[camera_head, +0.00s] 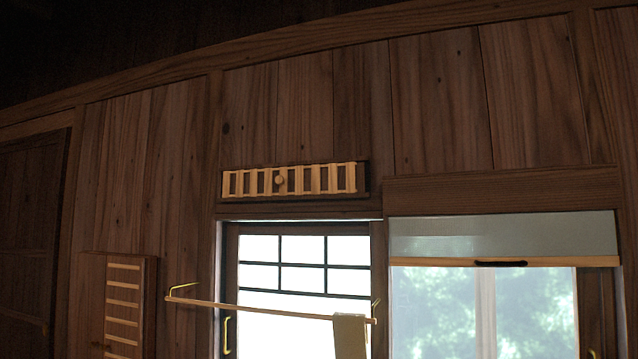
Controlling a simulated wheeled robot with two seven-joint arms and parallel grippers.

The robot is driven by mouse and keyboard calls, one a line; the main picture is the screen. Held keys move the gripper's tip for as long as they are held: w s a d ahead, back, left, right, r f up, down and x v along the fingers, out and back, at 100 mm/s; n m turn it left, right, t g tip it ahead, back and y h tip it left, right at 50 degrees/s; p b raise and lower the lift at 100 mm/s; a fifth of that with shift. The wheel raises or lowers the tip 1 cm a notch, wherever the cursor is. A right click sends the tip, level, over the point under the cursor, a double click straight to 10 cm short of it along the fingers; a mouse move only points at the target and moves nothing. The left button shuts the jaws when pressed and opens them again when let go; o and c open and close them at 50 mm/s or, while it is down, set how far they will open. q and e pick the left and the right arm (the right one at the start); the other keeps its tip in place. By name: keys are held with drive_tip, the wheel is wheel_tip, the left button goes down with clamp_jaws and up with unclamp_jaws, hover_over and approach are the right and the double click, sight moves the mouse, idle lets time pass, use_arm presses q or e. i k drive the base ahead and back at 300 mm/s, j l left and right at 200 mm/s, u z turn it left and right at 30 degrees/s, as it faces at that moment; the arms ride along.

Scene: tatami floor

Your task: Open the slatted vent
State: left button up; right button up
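The slatted vent (317,180) is mounted on the wooden wall above the paned window. It is a long, low panel of pale upright slats in a dark frame. A small round knob (279,180) sits on it, left of its middle. Dark gaps show between the slats, and a dark strip of the frame shows at its right end. I cannot tell from here how far the slats are slid. Neither of my grippers is in view.
Below the vent are a paned window (318,247) and a wooden rail (265,309) with a cloth (349,337) hanging on it. A blind (500,236) with a dark handle covers the top of the right window. A slatted rack (124,300) hangs at lower left.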

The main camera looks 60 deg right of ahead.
sight(282, 179)
drive_tip(key=z, duration=1.85)
